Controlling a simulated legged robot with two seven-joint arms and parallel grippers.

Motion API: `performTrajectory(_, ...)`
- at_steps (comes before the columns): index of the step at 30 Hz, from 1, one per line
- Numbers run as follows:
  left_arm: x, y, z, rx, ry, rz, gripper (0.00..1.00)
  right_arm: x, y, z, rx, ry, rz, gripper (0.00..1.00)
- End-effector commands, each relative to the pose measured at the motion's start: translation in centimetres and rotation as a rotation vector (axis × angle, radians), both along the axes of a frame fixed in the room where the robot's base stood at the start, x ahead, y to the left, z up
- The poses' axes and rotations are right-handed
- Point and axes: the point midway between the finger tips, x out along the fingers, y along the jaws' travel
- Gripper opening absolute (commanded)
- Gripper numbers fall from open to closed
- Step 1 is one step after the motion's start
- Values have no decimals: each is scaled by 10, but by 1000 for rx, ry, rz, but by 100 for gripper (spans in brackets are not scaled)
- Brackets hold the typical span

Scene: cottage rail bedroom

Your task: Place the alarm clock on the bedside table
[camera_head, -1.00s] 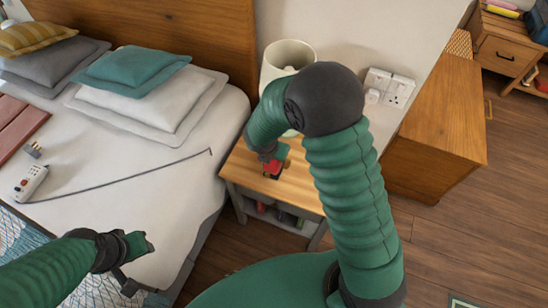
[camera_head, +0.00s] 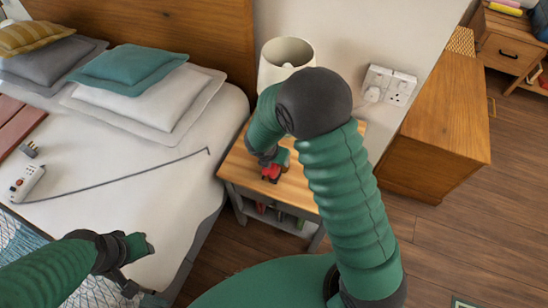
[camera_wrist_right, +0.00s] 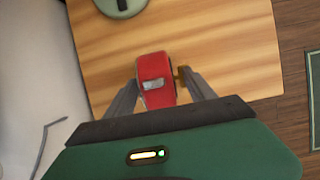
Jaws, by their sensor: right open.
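The red alarm clock (camera_head: 271,173) is on the wooden top of the bedside table (camera_head: 297,190), near its front left part. In the right wrist view the clock (camera_wrist_right: 155,78) is between the two grey fingers of my right gripper (camera_wrist_right: 160,88), with a small gold part at its right side. The fingers are spread, one on each side; the left finger looks very close to the clock, and I cannot tell whether it touches. In the head view my right forearm hides part of the tabletop. My left gripper (camera_head: 137,268) is over the bed's edge, its fingers unclear.
A lamp (camera_head: 284,60) stands at the back of the table; its round green base (camera_wrist_right: 120,5) shows in the wrist view. The bed (camera_head: 130,190) is left, with a power strip (camera_head: 27,183). A wooden cabinet (camera_head: 435,125) stands right. Wall sockets (camera_head: 390,85) are behind.

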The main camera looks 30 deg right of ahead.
Motion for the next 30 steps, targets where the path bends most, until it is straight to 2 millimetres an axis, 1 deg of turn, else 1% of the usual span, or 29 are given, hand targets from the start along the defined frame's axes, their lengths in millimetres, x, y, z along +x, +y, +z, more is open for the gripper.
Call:
performTrajectory(2, 0, 0, 4, 0, 0, 0, 36, 0, 1, 7, 0, -2, 1, 63)
performTrajectory(5, 0, 0, 13, 0, 0, 0, 36, -4, 6, 25, 1, -4, 0, 63)
performTrajectory(9, 0, 0, 28, 0, 0, 0, 36, -13, 16, 61, 1, -6, 1, 63)
performTrajectory(13, 0, 0, 39, 0, 0, 0, 36, -21, 26, 90, 1, -4, 1, 63)
performTrajectory(16, 0, 0, 44, 0, 0, 0, 36, -26, 31, 105, 1, -3, -1, 63)
performTrajectory(18, 0, 0, 46, 0, 0, 0, 36, -28, 33, 111, 0, -1, 0, 63)
performTrajectory(20, 0, 0, 46, 0, 0, 0, 36, -32, 34, 114, 13, -7, -34, 63)
performTrajectory(22, 0, 0, 46, 0, 0, 0, 36, -45, 32, 118, 73, -36, -193, 63)
performTrajectory(23, 0, 0, 46, 0, 0, 0, 36, -53, 31, 120, 118, -59, -311, 63)
performTrajectory(26, 0, 0, 45, 0, 0, 0, 36, -89, 31, 129, 314, -155, -866, 63)
performTrajectory(27, 0, 0, 45, 0, 0, 0, 36, -103, 32, 133, 395, -194, -1113, 63)
performTrajectory(29, 0, 0, 45, 0, 0, 0, 36, -120, 34, 138, 506, -246, -1465, 63)
performTrajectory(30, 0, 0, 45, 0, 0, 0, 36, -129, 36, 141, 568, -271, -1672, 63)
